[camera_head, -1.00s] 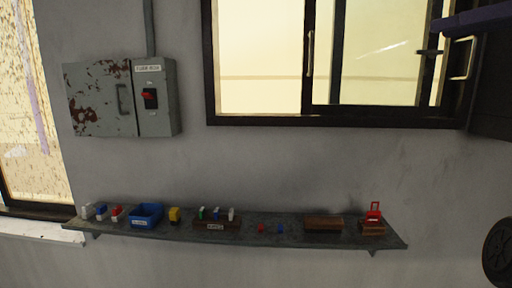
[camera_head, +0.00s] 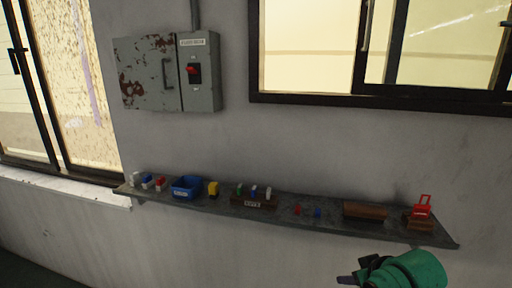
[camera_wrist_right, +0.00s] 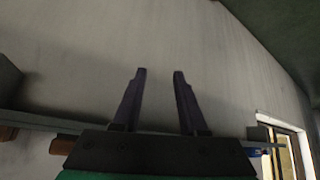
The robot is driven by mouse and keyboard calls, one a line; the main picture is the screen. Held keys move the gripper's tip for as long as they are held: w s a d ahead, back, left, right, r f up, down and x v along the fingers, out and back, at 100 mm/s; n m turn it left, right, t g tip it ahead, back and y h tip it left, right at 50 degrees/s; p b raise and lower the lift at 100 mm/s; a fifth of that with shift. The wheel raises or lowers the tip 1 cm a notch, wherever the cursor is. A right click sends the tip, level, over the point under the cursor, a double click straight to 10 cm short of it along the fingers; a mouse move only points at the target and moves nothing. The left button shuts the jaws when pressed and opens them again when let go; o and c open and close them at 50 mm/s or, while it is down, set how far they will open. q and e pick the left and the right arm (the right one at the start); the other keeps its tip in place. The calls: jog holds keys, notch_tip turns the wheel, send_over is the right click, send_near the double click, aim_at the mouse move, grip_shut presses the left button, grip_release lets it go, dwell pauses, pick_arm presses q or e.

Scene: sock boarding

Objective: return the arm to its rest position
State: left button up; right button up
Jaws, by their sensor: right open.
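My right gripper (camera_head: 347,280) shows at the bottom edge of the head view, with a green wrist, a black body and a purple finger. It is below the right part of the wall shelf and apart from it. In the right wrist view, its two purple fingers (camera_wrist_right: 159,72) stand apart with nothing between them and the grey wall beyond. The right gripper is open and empty. My left gripper is in neither view.
A grey shelf (camera_head: 365,229) runs along the wall. It holds a blue bin (camera_head: 187,188), a yellow item (camera_head: 213,189), a fuse holder rack (camera_head: 254,204), a brown block (camera_head: 365,210) and a red item (camera_head: 422,205). A fuse box (camera_head: 168,73) hangs above.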

jog(key=s+f+g+h, duration=0.1)
jog(key=s+f+g, duration=0.1)
jog(key=s+f, duration=0.6)
jog(key=s+f+g, duration=0.2)
jog(key=s+f, duration=0.4)
jog(key=s, duration=0.4)
jog(key=s+f+g, duration=0.1)
jog(key=s+f, duration=0.1)
jog(key=f, duration=1.1)
jog(key=s+f, duration=0.2)
jog(key=f, duration=1.1)
jog(key=s+d+f+g+b, duration=0.1)
jog(key=s+d+f, duration=0.1)
jog(key=s+f, duration=1)
jog(key=s, duration=0.3)
jog(key=shift+s+d+f, duration=0.2)
jog(key=shift+s+f, duration=0.1)
jog(key=shift+f, duration=0.05)
